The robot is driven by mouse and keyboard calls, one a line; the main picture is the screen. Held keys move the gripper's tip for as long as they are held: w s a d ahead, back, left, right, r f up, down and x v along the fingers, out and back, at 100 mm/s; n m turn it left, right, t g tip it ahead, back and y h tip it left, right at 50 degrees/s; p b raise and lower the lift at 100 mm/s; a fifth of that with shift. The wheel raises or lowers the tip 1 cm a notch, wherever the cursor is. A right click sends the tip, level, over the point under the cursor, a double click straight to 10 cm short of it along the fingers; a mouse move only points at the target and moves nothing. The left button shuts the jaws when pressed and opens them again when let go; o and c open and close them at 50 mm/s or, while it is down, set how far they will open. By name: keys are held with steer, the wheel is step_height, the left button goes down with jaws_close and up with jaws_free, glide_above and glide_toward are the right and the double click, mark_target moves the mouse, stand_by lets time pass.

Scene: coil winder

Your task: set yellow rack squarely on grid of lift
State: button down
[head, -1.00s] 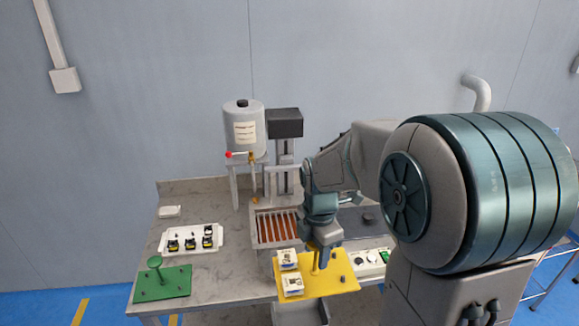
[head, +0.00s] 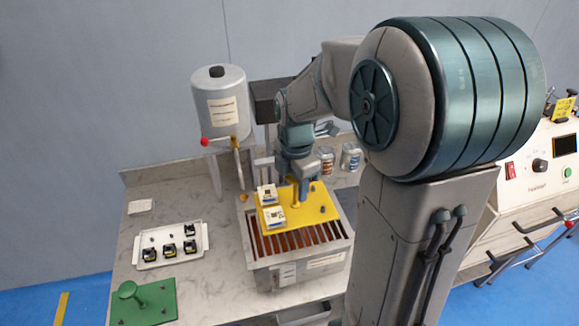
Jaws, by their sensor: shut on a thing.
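The yellow rack (head: 318,213) is a flat plate with an upright post, carrying small white-topped parts (head: 271,214) on its left side. My gripper (head: 297,200) is shut on the rack's post from above. The lift's grid (head: 290,242) is a row of bars over a reddish-brown interior in a grey tank (head: 275,279). In the head view the rack overlaps the back part of the grid, with bars showing in front and at its left. I cannot tell whether the rack touches the bars or hangs above them.
A metal canister (head: 222,105) with a red-knobbed tap stands at the back left. A white tray (head: 197,255) with several black parts and a green plate with a knobbed post (head: 142,300) lie on the left. Two small cans (head: 350,157) stand behind. A white oven-like machine (head: 535,190) is at right.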

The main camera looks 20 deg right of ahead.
mark_target(295, 204)
steer(key=shift+w, duration=0.15)
steer(key=shift+f+b, duration=0.65)
steer(key=shift+f, duration=0.05)
step_height(295, 204, down, 6)
steer(key=b, duration=0.4)
steer(key=shift+r, duration=0.15)
steer(key=shift+f+b, duration=0.7)
steer(key=shift+f, duration=0.15)
stand_by(0.5)
steer(key=c, duration=0.7)
jaws_free()
step_height(295, 204, up, 14)
steer(key=shift+f, duration=0.1)
